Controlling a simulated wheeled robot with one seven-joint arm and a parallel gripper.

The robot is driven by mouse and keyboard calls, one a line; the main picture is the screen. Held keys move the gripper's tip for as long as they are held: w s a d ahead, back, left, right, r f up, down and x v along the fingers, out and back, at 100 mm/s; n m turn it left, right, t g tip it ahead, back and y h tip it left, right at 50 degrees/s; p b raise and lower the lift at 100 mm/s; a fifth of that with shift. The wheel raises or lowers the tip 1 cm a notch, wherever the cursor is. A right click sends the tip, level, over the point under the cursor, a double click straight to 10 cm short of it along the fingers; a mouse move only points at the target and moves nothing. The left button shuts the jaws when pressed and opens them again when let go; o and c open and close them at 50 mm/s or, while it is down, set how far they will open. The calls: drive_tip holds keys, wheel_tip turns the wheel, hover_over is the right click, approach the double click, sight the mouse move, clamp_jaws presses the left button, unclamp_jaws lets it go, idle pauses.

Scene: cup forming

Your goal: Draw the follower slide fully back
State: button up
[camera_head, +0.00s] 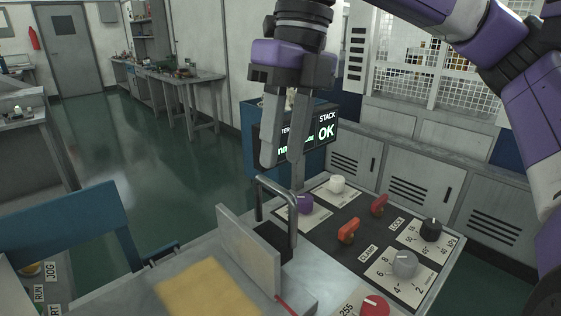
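The follower slide appears to be the upright grey metal plate (247,252) in the lower middle of the head view, standing across the machine's top. A dark block and a bent metal bar handle (259,202) are just behind it. My gripper (282,177) points down above the handle. Its two long grey fingers are apart, with a gap between them. The right fingertip overlaps the handle's top bend in the picture; I cannot tell whether it touches. Nothing shows held between the fingers. The slide's lower guide is hidden.
A tan sheet (207,288) lies in front of the plate. To the right is a control panel (337,255) with knobs and red levers (348,232). A screen (326,134) reading "STACK OK" stands behind my gripper. Grey cabinets (410,185) line the right.

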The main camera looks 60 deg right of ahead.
drive_tip(key=shift+s+d+r, duration=0.1)
drive_tip(key=shift+d+r, duration=0.1)
drive_tip(key=shift+r, duration=0.85)
drive_tip(key=shift+s+d+r, duration=0.1)
drive_tip(key=shift+d+r, duration=0.1)
drive_tip(key=shift+r, duration=0.8)
